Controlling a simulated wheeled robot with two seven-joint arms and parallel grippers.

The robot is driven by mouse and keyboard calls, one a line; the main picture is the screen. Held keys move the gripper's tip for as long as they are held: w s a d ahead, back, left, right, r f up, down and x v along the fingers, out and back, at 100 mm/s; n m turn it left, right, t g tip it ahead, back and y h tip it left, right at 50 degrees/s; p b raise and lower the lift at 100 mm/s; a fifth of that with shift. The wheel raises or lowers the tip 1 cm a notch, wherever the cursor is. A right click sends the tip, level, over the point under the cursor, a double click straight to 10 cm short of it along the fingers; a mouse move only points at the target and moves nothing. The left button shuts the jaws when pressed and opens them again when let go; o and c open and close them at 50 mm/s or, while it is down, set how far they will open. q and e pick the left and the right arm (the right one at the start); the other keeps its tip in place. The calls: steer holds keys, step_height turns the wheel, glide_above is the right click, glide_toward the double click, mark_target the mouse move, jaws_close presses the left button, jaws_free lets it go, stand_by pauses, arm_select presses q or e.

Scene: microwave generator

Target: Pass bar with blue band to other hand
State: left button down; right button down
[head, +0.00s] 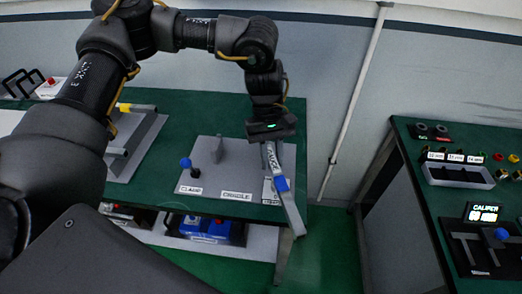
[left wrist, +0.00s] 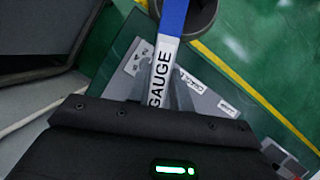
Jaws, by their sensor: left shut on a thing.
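The bar with the blue band (head: 291,208) is a flat grey bar that hangs down and slightly right from my left gripper (head: 270,145). Its blue band is near the middle of its visible length. My left gripper is shut on the upper part of the bar, over the right edge of the green table. In the left wrist view the bar (left wrist: 163,65) shows the word GAUGE and the blue band, running away from the gripper. The fingertips are partly hidden behind the bar and gripper body. My right gripper is not in view.
A grey plate (head: 222,150) with CLAMP and CRADLE labels and a blue-knobbed lever lies on the green table (head: 235,106). Blue items (head: 205,228) sit on the shelf below. A second green table (head: 420,190) with a caliper display stands right, across a floor gap.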

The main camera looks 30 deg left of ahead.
arm_select(q)
steer(key=w+d+r+m+y, duration=0.1)
steer(key=d+r+m, duration=0.1)
steer(key=d, duration=0.5)
steer(key=w+d+r+m+g+y, duration=0.1)
steer(key=w+d+r+m, duration=0.1)
steer(key=d, duration=0.5)
steer(key=shift+w+d+r+m, duration=0.15)
steer(key=shift+r+m, duration=0.7)
steer(key=shift+m, duration=0.25)
